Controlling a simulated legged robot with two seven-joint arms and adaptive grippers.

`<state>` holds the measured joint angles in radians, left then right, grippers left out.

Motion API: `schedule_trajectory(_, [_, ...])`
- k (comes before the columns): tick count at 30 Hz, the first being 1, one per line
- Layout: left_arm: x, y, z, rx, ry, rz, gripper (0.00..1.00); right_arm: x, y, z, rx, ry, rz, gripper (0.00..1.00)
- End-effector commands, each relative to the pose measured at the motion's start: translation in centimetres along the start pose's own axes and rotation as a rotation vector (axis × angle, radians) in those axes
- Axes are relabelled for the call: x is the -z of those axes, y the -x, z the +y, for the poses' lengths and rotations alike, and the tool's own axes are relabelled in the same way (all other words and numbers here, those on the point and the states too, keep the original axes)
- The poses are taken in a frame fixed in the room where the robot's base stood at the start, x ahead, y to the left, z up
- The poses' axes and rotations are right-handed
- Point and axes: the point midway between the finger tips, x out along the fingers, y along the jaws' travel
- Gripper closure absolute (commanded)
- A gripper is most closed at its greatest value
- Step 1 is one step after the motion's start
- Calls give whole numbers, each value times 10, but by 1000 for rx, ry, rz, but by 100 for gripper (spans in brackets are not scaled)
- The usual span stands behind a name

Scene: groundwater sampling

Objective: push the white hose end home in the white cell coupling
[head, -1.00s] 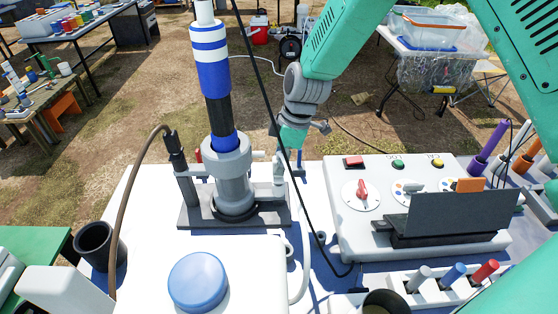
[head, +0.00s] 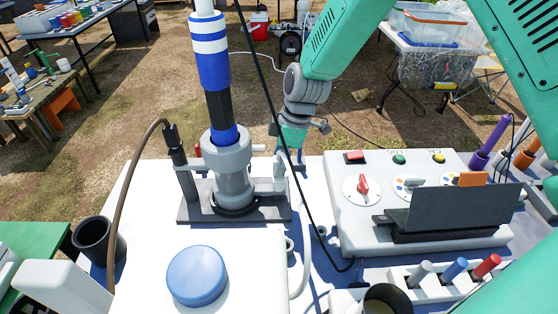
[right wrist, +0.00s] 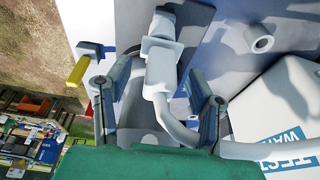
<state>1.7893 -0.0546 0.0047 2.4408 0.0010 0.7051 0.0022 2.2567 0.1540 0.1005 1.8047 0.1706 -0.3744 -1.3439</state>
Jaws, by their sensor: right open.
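The grey flow cell (head: 233,170) stands upright on a dark base, with a blue, black and white column above it. In the right wrist view, the white hose end (right wrist: 161,75) lies in line with the white cell coupling (right wrist: 165,24). They appear to meet, but I cannot tell how deep the hose end sits. The white hose (right wrist: 182,131) bends away to the right. My right gripper (right wrist: 158,82) is open, with a finger on each side of the hose end and gaps visible. In the head view my right gripper (head: 291,152) is partly hidden beside the cell. My left gripper is out of view.
A black cable (head: 262,90) hangs in front of my right gripper. A control box (head: 350,235) with knobs stands to the right. A brown hose (head: 126,200) arches at the left. A blue round lid (head: 196,275) is in front. A yellow-handled valve (right wrist: 78,70) shows beside the fingers.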

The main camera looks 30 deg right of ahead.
Motion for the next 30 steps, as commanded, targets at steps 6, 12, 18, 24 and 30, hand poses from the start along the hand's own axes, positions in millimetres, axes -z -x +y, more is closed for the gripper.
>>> schedule_trajectory(6, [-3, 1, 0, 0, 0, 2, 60, 0, 15, 1, -2, 2, 1, 51])
schedule_trajectory(12, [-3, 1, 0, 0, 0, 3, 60, 1, 57, 1, -4, 1, 3, 51])
schedule_trajectory(18, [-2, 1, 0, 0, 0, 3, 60, 0, 96, 2, -2, 0, 2, 51])
schedule_trajectory(24, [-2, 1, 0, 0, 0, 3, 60, 0, 116, 2, 0, -1, 1, 51])
schedule_trajectory(30, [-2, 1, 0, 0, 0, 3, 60, 0, 118, 2, 2, -1, 0, 51])
